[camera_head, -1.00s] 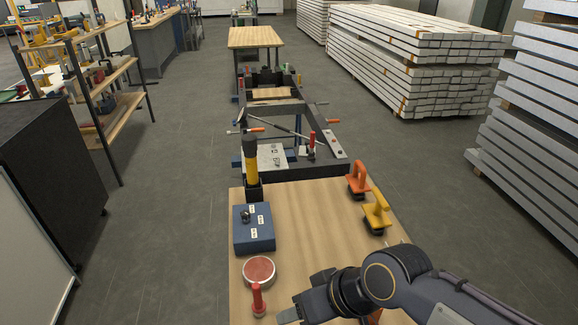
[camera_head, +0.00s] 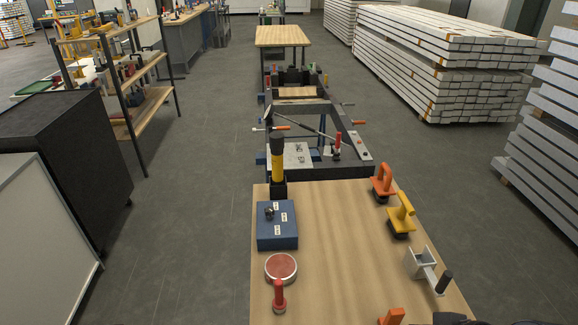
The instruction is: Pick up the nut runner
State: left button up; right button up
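A tool with a yellow body and black top (camera_head: 278,165), which looks like the nut runner, stands upright at the far left corner of the wooden table (camera_head: 335,240). Its lower end sits in a black holder (camera_head: 278,189) behind the blue box. Neither of my grippers shows in this view. A small dark shape at the bottom edge is cut off, and I cannot tell what it is.
On the table's left are a blue box (camera_head: 277,225), a round red-topped disc (camera_head: 281,267) and a red-handled piece (camera_head: 279,296). On the right are orange (camera_head: 383,181) and yellow (camera_head: 401,215) handled tools and a grey bracket (camera_head: 420,262). The table middle is clear.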

aim_at(276, 138)
jog(key=j, duration=0.4)
jog(key=k+j+z, duration=0.1)
jog(key=j, duration=0.3)
jog(key=i+j+z, duration=0.1)
jog(key=j, duration=0.25)
jog(key=i+j+z, duration=0.1)
jog(key=j, duration=0.2)
jog(key=i+j, duration=0.2)
jog(key=j, duration=0.15)
jog(key=i+j+z, duration=0.15)
jog(key=j, duration=0.2)
jog(key=i+j+z, duration=0.1)
jog(key=i, duration=0.3)
jog(key=i+j, duration=0.35)
jog(key=i+j+z, duration=0.15)
jog(key=i, duration=0.35)
jog(key=j, duration=0.1)
